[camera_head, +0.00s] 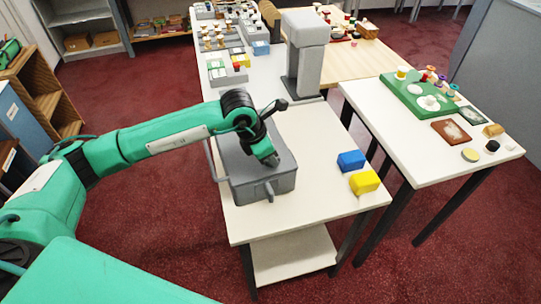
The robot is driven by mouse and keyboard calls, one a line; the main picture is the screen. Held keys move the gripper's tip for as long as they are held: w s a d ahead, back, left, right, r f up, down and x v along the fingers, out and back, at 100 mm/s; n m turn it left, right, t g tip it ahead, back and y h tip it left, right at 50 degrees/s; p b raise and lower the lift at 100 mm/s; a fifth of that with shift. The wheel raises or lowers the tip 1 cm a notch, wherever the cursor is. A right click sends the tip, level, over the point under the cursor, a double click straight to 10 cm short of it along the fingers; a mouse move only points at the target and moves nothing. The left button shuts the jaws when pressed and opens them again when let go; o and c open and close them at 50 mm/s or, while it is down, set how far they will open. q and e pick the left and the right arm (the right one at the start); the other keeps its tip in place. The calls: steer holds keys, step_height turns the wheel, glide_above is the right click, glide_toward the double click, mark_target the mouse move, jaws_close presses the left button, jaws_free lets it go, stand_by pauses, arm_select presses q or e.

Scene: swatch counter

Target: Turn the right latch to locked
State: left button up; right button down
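A grey case (245,187) with a lid stands on the white table, near its left edge. A grey latch (269,191) sticks out on the case's near side, toward the right. Any other latch on the case is hidden or too small to make out. My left gripper (272,160) points down at the right part of the lid, just behind that latch in the picture. It looks apart from the latch; whether it touches the lid I cannot tell. Its fingers are too small and dark to show whether they are open. My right gripper is out of view.
A blue block (351,160) and a yellow block (364,182) sit right of the case. A grey post-like device (305,45) stands behind it. A side table (440,160) holds a green board (418,93) and small items. The table's front is clear.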

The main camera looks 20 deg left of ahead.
arm_select(q)
steer(key=shift+o, duration=1.2)
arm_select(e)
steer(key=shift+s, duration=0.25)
